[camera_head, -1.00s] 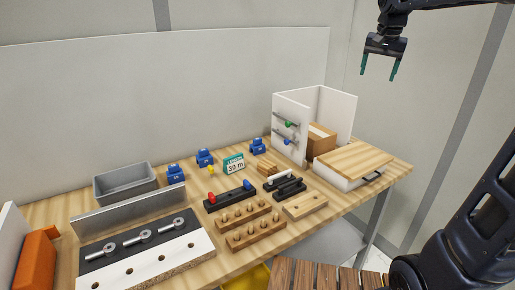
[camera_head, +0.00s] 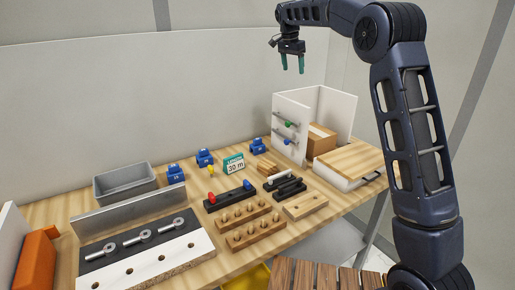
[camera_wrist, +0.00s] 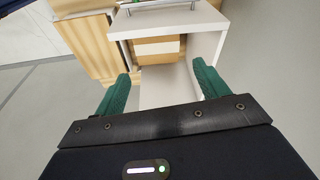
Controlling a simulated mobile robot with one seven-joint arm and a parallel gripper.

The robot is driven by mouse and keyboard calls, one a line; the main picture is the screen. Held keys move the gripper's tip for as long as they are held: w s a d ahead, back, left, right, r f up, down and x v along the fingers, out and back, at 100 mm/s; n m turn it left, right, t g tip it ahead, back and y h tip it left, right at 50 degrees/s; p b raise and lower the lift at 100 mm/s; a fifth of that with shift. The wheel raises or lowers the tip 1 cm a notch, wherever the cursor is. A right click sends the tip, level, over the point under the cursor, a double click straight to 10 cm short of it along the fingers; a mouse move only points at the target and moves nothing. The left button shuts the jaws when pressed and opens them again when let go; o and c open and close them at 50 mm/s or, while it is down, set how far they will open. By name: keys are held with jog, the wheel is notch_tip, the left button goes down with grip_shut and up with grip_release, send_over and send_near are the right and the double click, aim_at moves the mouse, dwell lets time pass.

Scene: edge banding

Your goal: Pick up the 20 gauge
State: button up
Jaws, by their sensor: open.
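Three small blue blocks with pale labels stand along the back of the wooden workbench: a left one (camera_head: 176,174), a middle one (camera_head: 205,157) and a right one (camera_head: 257,146). Their label numbers are too small to read, so I cannot tell which is the 20 gauge. My gripper (camera_head: 292,66) is open and empty, high above the back right of the bench, well above the right blue block. The wrist view shows its two green fingers (camera_wrist: 160,75) apart with nothing between them; no blue block shows there.
A white open cabinet (camera_head: 335,102) with a cardboard box (camera_head: 321,138) stands at the right. A teal-edged sign (camera_head: 234,164) stands between the middle and right blocks. Wooden peg racks (camera_head: 255,234), black holders and a grey bin (camera_head: 125,182) crowd the bench.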

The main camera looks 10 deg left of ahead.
jog(key=w+a+f+m+h, duration=0.1)
jog(key=a+f, duration=0.3)
jog(key=a, duration=0.5)
jog(key=w+a+f+m, duration=0.1)
jog(key=a+f, duration=0.4)
jog(key=a, duration=0.4)
send_near(258, 144)
jog(key=shift+w+f, duration=0.3)
jog(key=shift+w, duration=0.25)
jog(key=x, duration=1)
jog(key=shift+w+f, duration=0.1)
jog(key=shift+f, duration=0.15)
jog(key=c, duration=1.1)
